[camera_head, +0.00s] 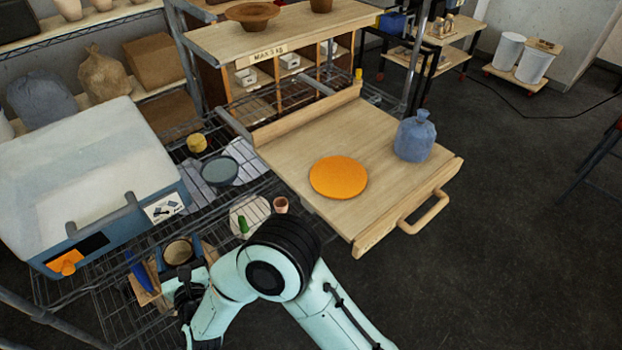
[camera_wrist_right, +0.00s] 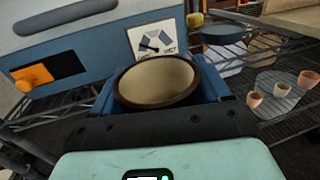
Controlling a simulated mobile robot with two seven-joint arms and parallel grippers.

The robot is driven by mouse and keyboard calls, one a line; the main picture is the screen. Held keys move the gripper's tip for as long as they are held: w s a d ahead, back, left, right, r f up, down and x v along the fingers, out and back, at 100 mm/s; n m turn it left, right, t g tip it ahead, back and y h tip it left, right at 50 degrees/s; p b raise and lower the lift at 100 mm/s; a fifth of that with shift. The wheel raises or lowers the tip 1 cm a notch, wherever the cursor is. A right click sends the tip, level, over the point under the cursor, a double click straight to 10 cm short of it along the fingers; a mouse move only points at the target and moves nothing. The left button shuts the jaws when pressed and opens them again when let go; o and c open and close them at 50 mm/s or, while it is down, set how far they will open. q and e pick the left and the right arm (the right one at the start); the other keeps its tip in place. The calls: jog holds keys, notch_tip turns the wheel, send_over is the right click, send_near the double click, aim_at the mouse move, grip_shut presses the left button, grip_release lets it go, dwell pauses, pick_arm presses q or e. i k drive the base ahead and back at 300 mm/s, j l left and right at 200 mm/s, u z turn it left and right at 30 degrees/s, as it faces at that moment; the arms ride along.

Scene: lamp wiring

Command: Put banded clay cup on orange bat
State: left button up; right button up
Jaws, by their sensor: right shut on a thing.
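The clay cup (camera_head: 178,252), cream inside with a dark brown rim band, is at the lower left of the head view, over the wire shelf. My right gripper (camera_wrist_right: 158,92) is shut on it; in the wrist view the cup (camera_wrist_right: 157,78) sits upright between the blue fingers, its lower part hidden by the gripper. The orange bat (camera_head: 338,177) is a flat, bare disc on the wooden pull-out board (camera_head: 300,190), up and right of the gripper and apart from it. My left gripper is not in view.
A blue-grey kiln-like box (camera_head: 85,170) stands close left of the cup. Small cups, including a pink one (camera_head: 281,205), stand on the wire shelf to the right. A blue sack (camera_head: 415,138) stands on the board right of the bat. The board's front is clear.

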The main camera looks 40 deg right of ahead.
aim_at(340, 174)
jog(key=j+z, duration=0.1)
jog(key=z, duration=0.4)
jog(key=k+z, duration=0.1)
jog(key=z, duration=0.35)
jog(key=j+z, duration=0.1)
jog(key=z, duration=0.4)
jog(key=k, duration=0.05)
